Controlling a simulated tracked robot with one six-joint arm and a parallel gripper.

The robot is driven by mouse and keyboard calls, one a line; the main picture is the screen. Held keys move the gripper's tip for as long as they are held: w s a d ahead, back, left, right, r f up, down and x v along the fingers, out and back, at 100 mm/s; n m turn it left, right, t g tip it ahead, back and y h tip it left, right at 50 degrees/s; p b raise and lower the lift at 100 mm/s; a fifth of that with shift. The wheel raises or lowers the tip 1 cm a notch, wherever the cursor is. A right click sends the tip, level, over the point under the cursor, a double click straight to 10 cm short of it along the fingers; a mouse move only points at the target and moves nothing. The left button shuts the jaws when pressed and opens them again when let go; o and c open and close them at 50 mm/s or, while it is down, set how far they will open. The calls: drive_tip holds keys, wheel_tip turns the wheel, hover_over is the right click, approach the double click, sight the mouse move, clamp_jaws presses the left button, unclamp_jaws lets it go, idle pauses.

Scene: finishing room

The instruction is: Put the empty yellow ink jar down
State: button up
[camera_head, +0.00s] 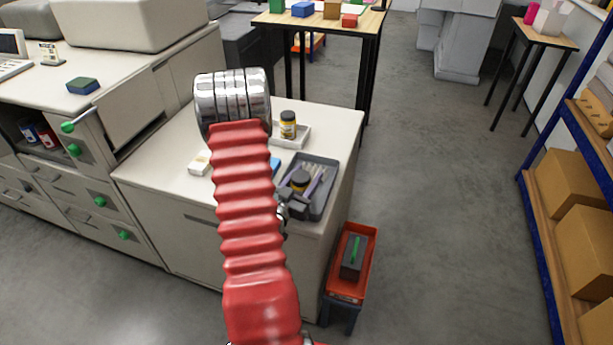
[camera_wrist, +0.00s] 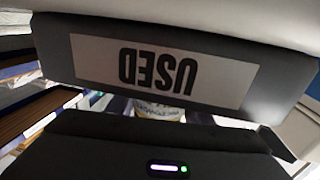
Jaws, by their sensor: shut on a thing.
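My gripper (camera_head: 295,194) is shut on a small jar (camera_head: 301,177) with a dark lid and a yellow band. The jar is over or in a grey tray (camera_head: 329,200) near the counter's right edge; I cannot tell whether it touches the tray floor. In the wrist view, part of the jar's pale, yellow-edged label (camera_wrist: 158,109) shows between a dark wall marked USED (camera_wrist: 75,58), upside down in the picture, and my gripper's dark body. The fingertips are hidden there.
A similar jar (camera_head: 288,126) stands in a white tray (camera_head: 301,135) behind. Thin tools (camera_head: 319,172) lie in the grey tray. A small white block (camera_head: 199,163) is at left on the counter (camera_head: 165,165). A red bin (camera_head: 365,245) stands below, right. The counter's front left is clear.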

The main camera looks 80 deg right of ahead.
sight(296, 190)
drive_tip(key=o, duration=1.1)
drive_tip(key=shift+v, duration=3.75)
drive_tip(key=shift+r, duration=0.15)
